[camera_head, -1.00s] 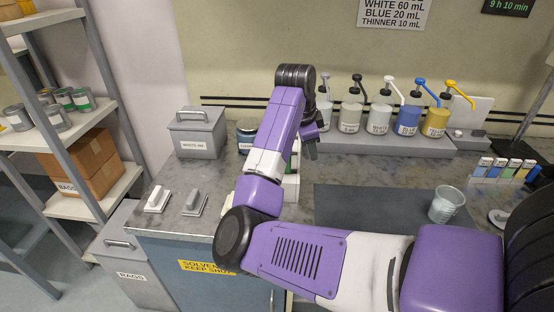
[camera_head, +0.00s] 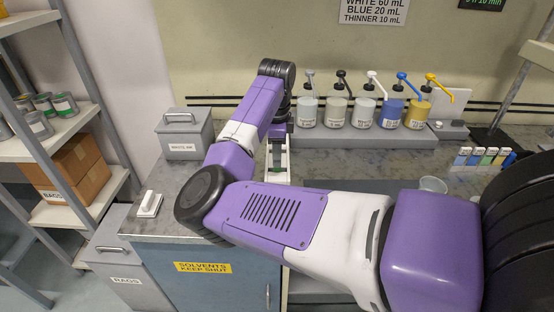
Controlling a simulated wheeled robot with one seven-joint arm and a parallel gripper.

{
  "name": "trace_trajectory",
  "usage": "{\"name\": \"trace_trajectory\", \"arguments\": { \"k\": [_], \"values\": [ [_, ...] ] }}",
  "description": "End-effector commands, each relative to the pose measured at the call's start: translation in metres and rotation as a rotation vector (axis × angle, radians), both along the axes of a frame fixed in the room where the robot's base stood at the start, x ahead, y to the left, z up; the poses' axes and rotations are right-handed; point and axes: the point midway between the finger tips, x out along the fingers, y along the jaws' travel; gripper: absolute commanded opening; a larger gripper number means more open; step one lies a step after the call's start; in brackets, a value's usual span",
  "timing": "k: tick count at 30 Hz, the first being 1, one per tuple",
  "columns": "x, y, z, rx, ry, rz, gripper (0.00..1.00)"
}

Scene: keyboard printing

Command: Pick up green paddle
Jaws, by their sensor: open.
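A small patch of green (camera_head: 277,170) shows in a narrow pale holder (camera_head: 278,178) on the bench, just right of my forearm. It may be the green paddle, but it is too small and too covered by my arm to be sure. My gripper (camera_head: 277,146) points down over this holder, with its dark fingers at or just above the green patch. The fingers are open, and I see nothing held between them. Whether they touch the green part cannot be told.
A white-handled tool (camera_head: 149,204) lies at the bench's left front. A grey lidded bin (camera_head: 187,138) stands behind it. Several pump bottles (camera_head: 336,112) line a ledge at the back. A clear cup (camera_head: 432,185) and color cards (camera_head: 482,158) are at the right.

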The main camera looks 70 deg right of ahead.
Motion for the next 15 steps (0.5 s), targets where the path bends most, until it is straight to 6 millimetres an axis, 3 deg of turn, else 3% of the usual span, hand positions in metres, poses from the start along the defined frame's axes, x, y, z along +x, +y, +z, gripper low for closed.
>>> {"name": "trace_trajectory", "arguments": {
  "k": [4, 11, 15],
  "values": [
    [0.0002, -0.0005, -0.0113, 0.001, 0.001, 0.001, 0.45],
    [0.0003, -0.001, -0.0128, -0.001, 0.001, 0.0, 0.45],
    [0.0002, -0.001, -0.0126, -0.001, 0.001, 0.0, 0.18]
  ]
}}
